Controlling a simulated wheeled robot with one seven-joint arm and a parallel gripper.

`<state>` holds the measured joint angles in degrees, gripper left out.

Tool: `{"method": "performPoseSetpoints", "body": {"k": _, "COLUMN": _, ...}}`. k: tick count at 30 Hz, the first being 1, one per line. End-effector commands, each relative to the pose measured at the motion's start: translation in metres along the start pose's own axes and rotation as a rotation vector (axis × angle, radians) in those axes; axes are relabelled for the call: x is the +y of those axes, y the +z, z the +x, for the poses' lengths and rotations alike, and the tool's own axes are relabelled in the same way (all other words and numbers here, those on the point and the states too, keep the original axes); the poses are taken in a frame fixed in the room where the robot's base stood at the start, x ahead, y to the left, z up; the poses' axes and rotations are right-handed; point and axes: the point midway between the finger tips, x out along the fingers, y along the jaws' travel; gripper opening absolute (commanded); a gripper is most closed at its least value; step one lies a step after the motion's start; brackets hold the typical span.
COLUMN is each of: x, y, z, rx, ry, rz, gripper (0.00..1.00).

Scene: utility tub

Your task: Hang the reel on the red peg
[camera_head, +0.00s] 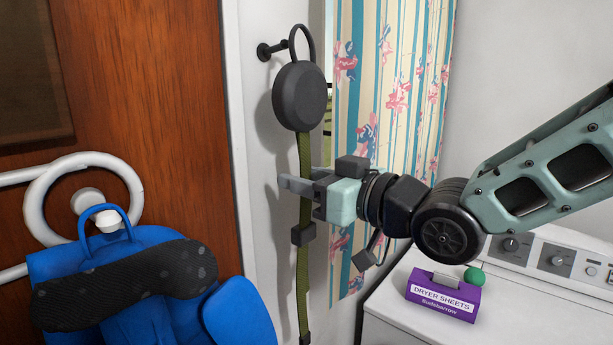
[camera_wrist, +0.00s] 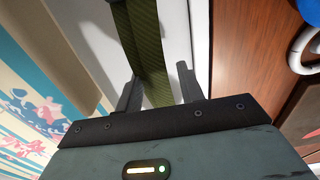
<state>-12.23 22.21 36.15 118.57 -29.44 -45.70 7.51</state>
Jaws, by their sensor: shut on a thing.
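The reel (camera_head: 300,97) is a dark round disc with a loop handle (camera_head: 303,42) on top and a long green strap (camera_head: 304,300) running down from it. The loop is up beside a dark wall peg (camera_head: 268,50); I cannot tell whether it is around the peg or just in front. My gripper (camera_head: 290,183) is shut on the green strap, below the disc. In the wrist view the strap (camera_wrist: 142,40) passes between the two fingers (camera_wrist: 158,88). No red peg shows in either view.
A blue bag (camera_head: 130,290) with a dark patterned band hangs on a white round fitting (camera_head: 45,205) on the wooden door (camera_head: 150,90). A floral curtain (camera_head: 390,90) hangs behind my gripper. A purple dryer sheets box (camera_head: 440,297) and green ball (camera_head: 474,275) sit on the white appliance (camera_head: 390,325).

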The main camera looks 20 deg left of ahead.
Motion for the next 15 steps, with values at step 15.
{"method": "performPoseSetpoints", "body": {"k": 15, "x": 0.001, "y": -0.002, "z": -0.038, "rx": 0.001, "ry": 0.002, "rz": -0.003, "gripper": 0.08}}
